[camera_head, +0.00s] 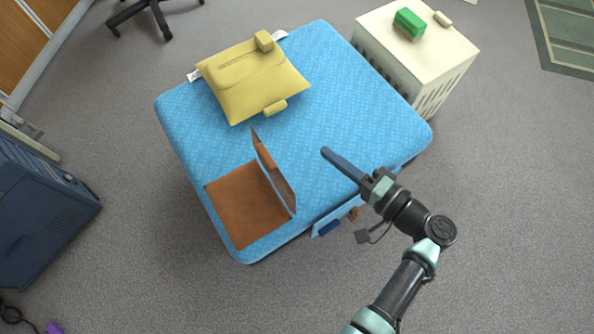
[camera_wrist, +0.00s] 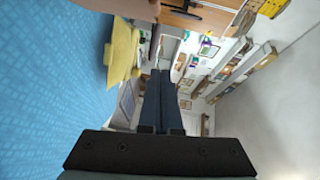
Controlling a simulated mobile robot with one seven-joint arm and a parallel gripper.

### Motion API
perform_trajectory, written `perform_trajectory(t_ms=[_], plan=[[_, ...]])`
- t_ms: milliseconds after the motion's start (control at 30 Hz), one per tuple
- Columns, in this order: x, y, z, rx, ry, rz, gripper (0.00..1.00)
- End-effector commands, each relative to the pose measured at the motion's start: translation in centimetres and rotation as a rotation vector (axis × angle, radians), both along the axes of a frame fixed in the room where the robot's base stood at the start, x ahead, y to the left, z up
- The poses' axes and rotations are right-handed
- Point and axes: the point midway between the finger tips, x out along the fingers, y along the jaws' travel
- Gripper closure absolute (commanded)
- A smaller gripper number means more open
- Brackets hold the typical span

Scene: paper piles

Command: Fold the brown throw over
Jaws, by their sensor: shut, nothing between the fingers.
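The brown throw (camera_head: 242,208) lies near the front left edge of the blue padded top (camera_head: 350,100). Its left part is flat, and its right part stands up as a raised flap (camera_head: 277,178), leaning along a crease. My gripper (camera_head: 324,152) is above the blue top, to the right of the raised flap and apart from it. Its fingers are shut and empty, pointing left. The shut fingers (camera_wrist: 160,75) also show in the wrist view, where the throw is not visible.
A yellow folded piece (camera_head: 255,80) with small yellow blocks lies at the back of the blue top. A cream crate (camera_head: 395,65) with a green block (camera_head: 408,23) stands at the back right. A dark blue cabinet (camera_head: 40,215) stands at the left.

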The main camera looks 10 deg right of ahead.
Motion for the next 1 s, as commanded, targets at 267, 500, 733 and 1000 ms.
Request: perform_trajectory(t_ms=[267, 500, 733, 1000], plan=[[-2.7, 0.0, -3.6, 0.152, -0.019, -0.019, 1.0], [-0.1, 2.2, -3.6, 0.152, -0.02, -0.015, 1.0], [3.8, 5.4, -3.7, 0.152, -0.02, -0.014, 1.0], [3.7, 8.7, -3.6, 0.15, -0.017, -0.019, 1.0]])
